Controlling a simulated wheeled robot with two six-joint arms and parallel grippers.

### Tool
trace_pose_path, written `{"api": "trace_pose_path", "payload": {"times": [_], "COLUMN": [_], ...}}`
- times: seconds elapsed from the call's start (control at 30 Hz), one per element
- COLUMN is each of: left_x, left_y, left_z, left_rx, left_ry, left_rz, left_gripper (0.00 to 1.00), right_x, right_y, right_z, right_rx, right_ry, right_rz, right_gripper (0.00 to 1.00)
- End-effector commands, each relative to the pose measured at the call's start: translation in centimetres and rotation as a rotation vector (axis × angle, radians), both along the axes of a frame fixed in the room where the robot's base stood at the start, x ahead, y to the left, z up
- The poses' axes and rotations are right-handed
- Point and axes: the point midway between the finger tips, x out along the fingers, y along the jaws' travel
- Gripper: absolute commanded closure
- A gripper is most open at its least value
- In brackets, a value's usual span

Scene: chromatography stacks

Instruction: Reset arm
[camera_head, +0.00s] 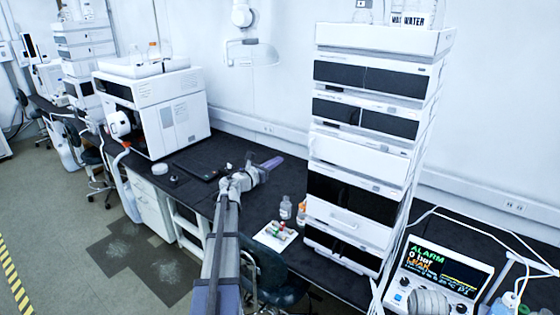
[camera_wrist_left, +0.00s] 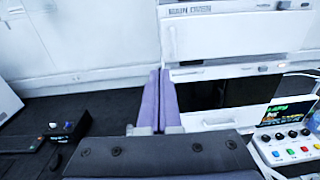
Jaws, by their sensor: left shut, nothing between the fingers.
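My left arm reaches in from the bottom of the head view, and its left gripper (camera_head: 272,162) is over the black bench top, left of the tall instrument stack. The two purple fingers lie together with nothing between them. In the left wrist view the left gripper (camera_wrist_left: 160,100) also shows shut and empty, pointing toward the bench and wall. My right gripper does not show in either view.
The tall white instrument stack (camera_head: 366,148) stands right of the arm. A small tray (camera_head: 275,235) with vials and a bottle (camera_head: 286,208) sits in front of it. An alarm panel (camera_head: 440,268) is at right. A dark chair (camera_head: 275,285) stands below the arm.

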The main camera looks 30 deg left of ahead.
Motion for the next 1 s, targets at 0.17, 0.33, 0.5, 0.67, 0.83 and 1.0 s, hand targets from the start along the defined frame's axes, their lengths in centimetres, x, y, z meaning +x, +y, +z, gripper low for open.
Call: {"api": "trace_pose_path", "payload": {"times": [0.17, 0.33, 0.5, 0.67, 0.83, 1.0], "left_x": [0.0, 0.1, 1.4, 1.9, 0.0, -4.4], "left_y": [0.0, -0.3, -3.5, -8.1, -13.7, -20.9], "left_z": [0.0, 0.0, -0.3, -2.5, -8.8, -17.3], "left_rx": [0.000, -0.017, -0.256, -0.723, -1.240, -1.679], "left_ry": [0.000, -0.005, -0.061, -0.115, -0.097, -0.008], "left_rz": [0.000, 0.009, 0.118, 0.309, 0.542, 0.830], "left_gripper": [1.00, 1.00, 1.00, 1.00, 1.00, 1.00], "right_x": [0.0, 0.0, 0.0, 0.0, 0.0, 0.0], "right_y": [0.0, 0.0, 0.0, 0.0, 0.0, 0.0], "right_z": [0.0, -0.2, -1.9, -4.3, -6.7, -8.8], "right_rx": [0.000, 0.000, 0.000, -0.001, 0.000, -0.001], "right_ry": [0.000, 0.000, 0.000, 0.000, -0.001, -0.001], "right_rz": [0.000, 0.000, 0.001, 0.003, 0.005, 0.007], "right_gripper": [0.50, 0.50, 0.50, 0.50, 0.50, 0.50]}}
